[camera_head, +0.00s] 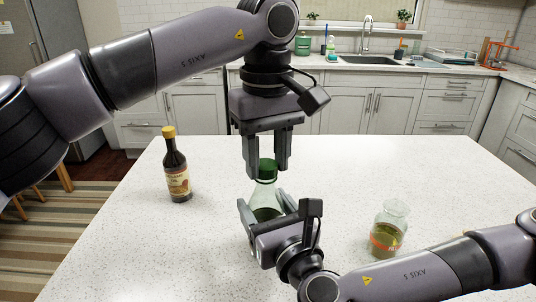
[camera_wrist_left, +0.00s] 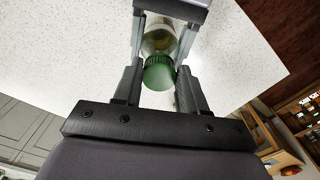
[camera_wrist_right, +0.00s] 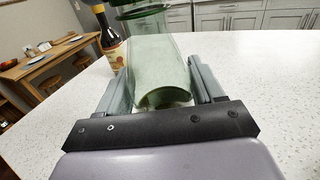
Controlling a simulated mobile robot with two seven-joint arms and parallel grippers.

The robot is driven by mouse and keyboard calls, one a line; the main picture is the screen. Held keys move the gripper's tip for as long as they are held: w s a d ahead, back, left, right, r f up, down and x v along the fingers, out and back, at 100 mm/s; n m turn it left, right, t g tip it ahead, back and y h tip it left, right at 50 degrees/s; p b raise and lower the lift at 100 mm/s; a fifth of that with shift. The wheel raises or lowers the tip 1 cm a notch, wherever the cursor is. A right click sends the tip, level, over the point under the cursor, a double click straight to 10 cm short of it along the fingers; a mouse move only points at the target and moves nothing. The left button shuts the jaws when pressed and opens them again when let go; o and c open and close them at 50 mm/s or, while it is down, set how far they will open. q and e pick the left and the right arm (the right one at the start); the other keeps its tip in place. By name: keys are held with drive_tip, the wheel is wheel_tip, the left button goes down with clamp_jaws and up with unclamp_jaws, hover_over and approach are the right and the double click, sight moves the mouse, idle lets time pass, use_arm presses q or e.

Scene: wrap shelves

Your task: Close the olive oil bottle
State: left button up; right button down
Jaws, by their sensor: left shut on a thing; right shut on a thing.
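The olive oil bottle (camera_head: 266,194) is green see-through glass and stands upright at the middle of the counter. My right gripper (camera_head: 265,205) is shut around its body from the front; the right wrist view shows the glass (camera_wrist_right: 160,62) between the fingers. A green cap (camera_head: 267,166) is at the top of the bottle's neck. My left gripper (camera_head: 267,172) points down from above and is shut on the cap. In the left wrist view, the cap (camera_wrist_left: 158,73) sits between the fingers, in line with the bottle (camera_wrist_left: 160,42). I cannot tell how tightly it is seated.
A dark sauce bottle with a yellow cap (camera_head: 177,166) stands to the left on the white counter (camera_head: 120,240). A glass jar with greenish contents (camera_head: 388,230) stands to the right, near my right forearm. The counter between them is mostly clear.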

use_arm(q)
drive_tip(key=m, duration=0.6)
drive_tip(key=shift+a, duration=0.15)
drive_tip(key=m, duration=0.6)
drive_tip(key=shift+a+m, duration=0.15)
drive_tip(key=shift+m, duration=0.15)
drive_tip(key=o, duration=1)
drive_tip(key=shift+r, duration=0.1)
drive_tip(key=shift+r, duration=2.15)
drive_tip(key=shift+c, duration=0.2)
